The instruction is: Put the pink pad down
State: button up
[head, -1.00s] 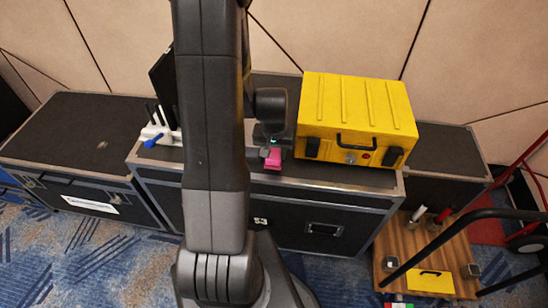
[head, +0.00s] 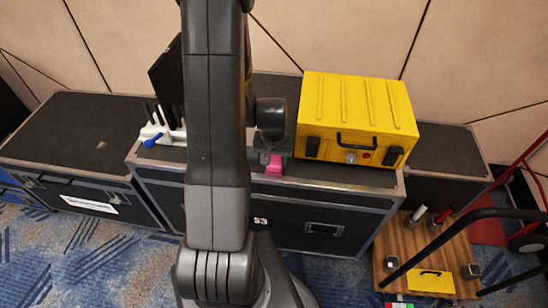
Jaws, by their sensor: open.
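The pink pad (head: 274,166) shows as a small block near the front edge of the black case top (head: 330,177), left of the yellow box (head: 357,115). My gripper (head: 268,147) is just above and behind the pad, pointing down, and it is open. My arm covers part of the gripper, and its fingertips are too dark and small to make out well. The pad looks as if it rests on the case, but its underside is hard to see.
A white rack (head: 160,130) with dark uprights and a blue item (head: 153,140) stands left of my arm. The yellow box blocks the right side of the case top. A wooden cart (head: 440,255) with a black handle stands lower right.

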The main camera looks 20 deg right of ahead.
aim_at(273, 162)
notch_tip(273, 162, up, 12)
jog(key=s, duration=0.1)
jog(key=shift+a+p, duration=0.4)
jog(key=shift+p, duration=0.05)
jog(key=shift+s, duration=0.1)
jog(key=shift+w+d+f+b, duration=0.1)
jog(key=shift+w+d+f, duration=0.1)
jog(key=shift+f, duration=1.65)
jog(key=shift+w+d+f+b, duration=0.1)
jog(key=shift+w+f+b, duration=0.1)
jog(key=shift+f, duration=1.65)
jog(key=shift+w+d+f+b, duration=0.1)
jog(key=shift+w+f, duration=0.1)
jog(key=shift+f, duration=1.65)
